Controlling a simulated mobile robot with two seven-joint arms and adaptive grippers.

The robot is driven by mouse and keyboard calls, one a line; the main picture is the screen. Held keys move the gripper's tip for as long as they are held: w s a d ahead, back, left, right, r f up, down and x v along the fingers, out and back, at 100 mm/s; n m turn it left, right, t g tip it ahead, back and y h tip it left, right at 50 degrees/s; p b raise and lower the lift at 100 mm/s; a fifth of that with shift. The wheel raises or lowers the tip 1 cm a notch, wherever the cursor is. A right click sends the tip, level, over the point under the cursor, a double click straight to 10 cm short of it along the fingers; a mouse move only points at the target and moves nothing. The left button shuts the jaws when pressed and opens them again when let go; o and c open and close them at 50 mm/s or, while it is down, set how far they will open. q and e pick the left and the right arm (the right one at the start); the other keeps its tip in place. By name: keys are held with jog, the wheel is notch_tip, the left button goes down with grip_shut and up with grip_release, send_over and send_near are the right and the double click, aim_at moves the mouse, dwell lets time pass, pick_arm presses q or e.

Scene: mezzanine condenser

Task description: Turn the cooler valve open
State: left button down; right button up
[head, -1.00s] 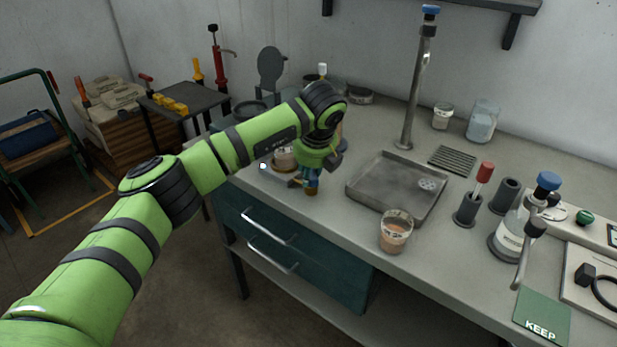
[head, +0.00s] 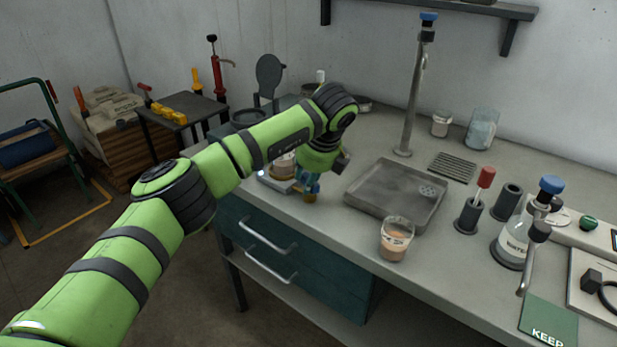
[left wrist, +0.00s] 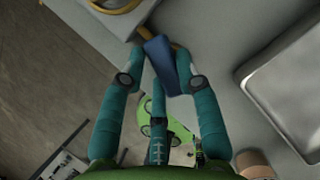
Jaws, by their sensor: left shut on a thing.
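My left gripper (head: 308,184) is at the near left edge of the bench. In the left wrist view its teal fingers (left wrist: 160,65) are closed around a blue lever-like handle (left wrist: 158,50). I take this to be the cooler valve's handle. A brass-coloured piece (left wrist: 146,31) meets its far end, towards a ring-shaped brass part (left wrist: 115,8) at the top edge. In the head view the gripper and wrist hide most of the handle. A small cup (head: 283,165) stands on a low pale unit (head: 272,182) left of the gripper. My right gripper is not in view.
A shallow metal tray (head: 385,213) lies right of the gripper, with a tall metal tap (head: 412,100) behind. A beaker of brownish liquid (head: 396,240) stands near the front edge. A red-handled tool (head: 482,185) and a blue-capped bottle (head: 514,245) are farther right.

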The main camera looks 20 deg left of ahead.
pick_arm(q)
jog(key=c, duration=0.9)
grip_release()
jog(key=v, duration=1.2)
